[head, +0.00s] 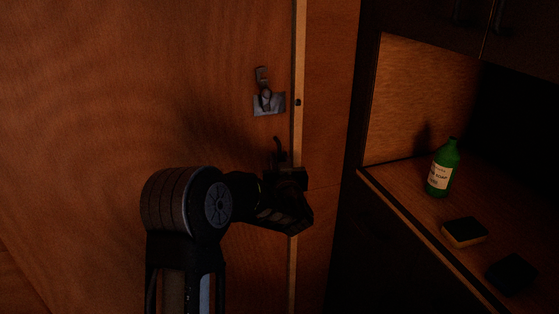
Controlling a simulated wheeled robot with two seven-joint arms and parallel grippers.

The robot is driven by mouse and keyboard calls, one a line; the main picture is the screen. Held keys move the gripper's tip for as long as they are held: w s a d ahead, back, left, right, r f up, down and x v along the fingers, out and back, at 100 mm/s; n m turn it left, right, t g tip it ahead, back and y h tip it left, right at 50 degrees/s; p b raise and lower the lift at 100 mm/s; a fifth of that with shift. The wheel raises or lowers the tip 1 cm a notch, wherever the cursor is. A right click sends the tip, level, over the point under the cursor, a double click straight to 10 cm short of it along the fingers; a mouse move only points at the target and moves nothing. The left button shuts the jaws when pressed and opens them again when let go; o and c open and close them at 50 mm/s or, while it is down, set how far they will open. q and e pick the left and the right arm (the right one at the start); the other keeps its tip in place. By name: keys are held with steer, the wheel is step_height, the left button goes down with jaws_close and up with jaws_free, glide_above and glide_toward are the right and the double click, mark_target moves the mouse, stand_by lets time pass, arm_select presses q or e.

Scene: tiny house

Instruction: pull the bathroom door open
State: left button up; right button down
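The wooden bathroom door (120,90) fills the left side of the head view. A metal latch (267,97) sits near its right edge. A pale vertical strip (298,60) with a small dark hole runs along that edge; I cannot tell whether the door stands slightly ajar. My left gripper (284,192) is at the door's edge, below the latch and apart from it. A small dark hooked piece (279,150) shows just above the gripper; I cannot tell whether it is a handle or a fingertip. The fingers are too dark to read. My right gripper is out of view.
A wooden counter (400,205) stands to the right, with a green soap bottle (442,168), a sponge (464,232) and a dark block (511,274) on it. Dark cabinets (440,20) hang above. A wood panel (330,90) lies between door and counter.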

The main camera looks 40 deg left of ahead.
arm_select(q)
jaws_close()
stand_by(1.1)
